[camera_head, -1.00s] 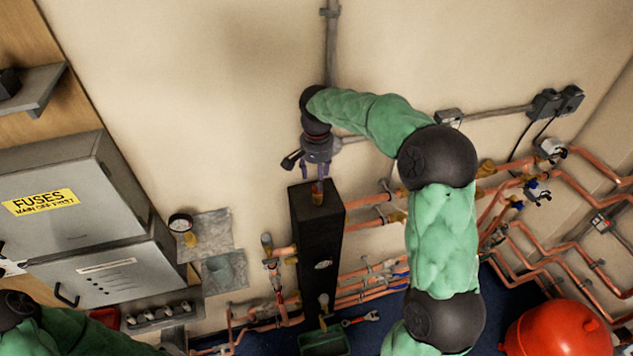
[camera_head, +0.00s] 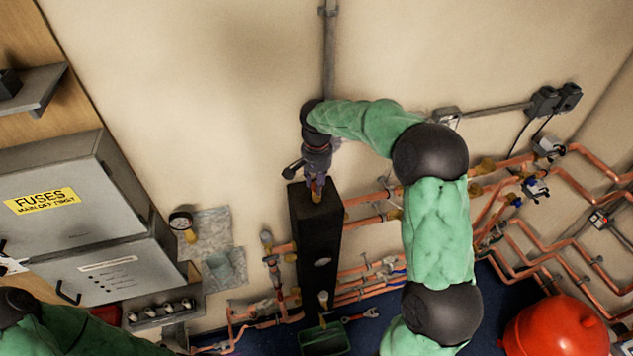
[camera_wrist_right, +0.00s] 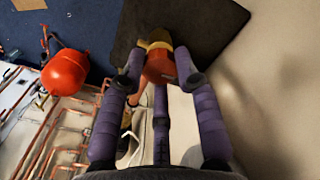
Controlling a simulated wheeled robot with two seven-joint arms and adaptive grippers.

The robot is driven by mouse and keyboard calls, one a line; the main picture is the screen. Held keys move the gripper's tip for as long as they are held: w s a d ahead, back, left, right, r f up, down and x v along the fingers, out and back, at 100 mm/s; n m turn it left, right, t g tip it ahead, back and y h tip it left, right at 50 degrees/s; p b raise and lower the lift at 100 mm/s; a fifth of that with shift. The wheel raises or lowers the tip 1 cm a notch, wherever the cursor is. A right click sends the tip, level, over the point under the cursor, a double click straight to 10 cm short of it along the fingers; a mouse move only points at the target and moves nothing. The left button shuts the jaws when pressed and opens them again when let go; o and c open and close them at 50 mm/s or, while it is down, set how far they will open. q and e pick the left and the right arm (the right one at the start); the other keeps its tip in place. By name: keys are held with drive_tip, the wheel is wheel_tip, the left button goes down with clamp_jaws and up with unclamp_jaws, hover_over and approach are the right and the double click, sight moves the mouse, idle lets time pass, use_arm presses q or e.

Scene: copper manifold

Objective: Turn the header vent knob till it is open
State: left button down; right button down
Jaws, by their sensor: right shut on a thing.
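The header (camera_head: 315,235) is a tall black box standing against the wall in the head view. On its top is a brass vent fitting (camera_head: 317,196). My right gripper (camera_head: 316,183) is above the header, pointing down at the vent. In the right wrist view the vent knob (camera_wrist_right: 160,68) is orange-red, above a brass base (camera_wrist_right: 153,44) on the dark header top (camera_wrist_right: 205,30). The fingertips of my right gripper (camera_wrist_right: 158,78) are closed on both sides of the knob. How far the knob is turned I cannot tell. My left arm shows at the lower left, its gripper out of view.
Copper pipes (camera_head: 365,222) run along the wall beside the header. The grey fuse box (camera_head: 75,215) is at the left, with a pressure gauge (camera_head: 181,221) near it. A red vessel (camera_head: 556,328) stands at lower right. A green tray (camera_head: 327,341) lies below the header.

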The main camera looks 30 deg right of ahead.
drive_tip(key=shift+f+n, duration=0.1)
drive_tip(key=shift+n, duration=0.2)
drive_tip(key=n, duration=0.4)
drive_tip(key=shift+s+n+b, duration=0.1)
drive_tip(key=shift+n+b, duration=0.2)
drive_tip(key=shift+b, duration=0.05)
drive_tip(key=n, duration=1.2)
drive_tip(key=shift+n, duration=0.3)
drive_tip(key=n, duration=0.6)
drive_tip(key=shift+p, duration=0.3)
drive_tip(key=c, duration=0.9)
unclamp_jaws()
drive_tip(key=shift+d, duration=0.1)
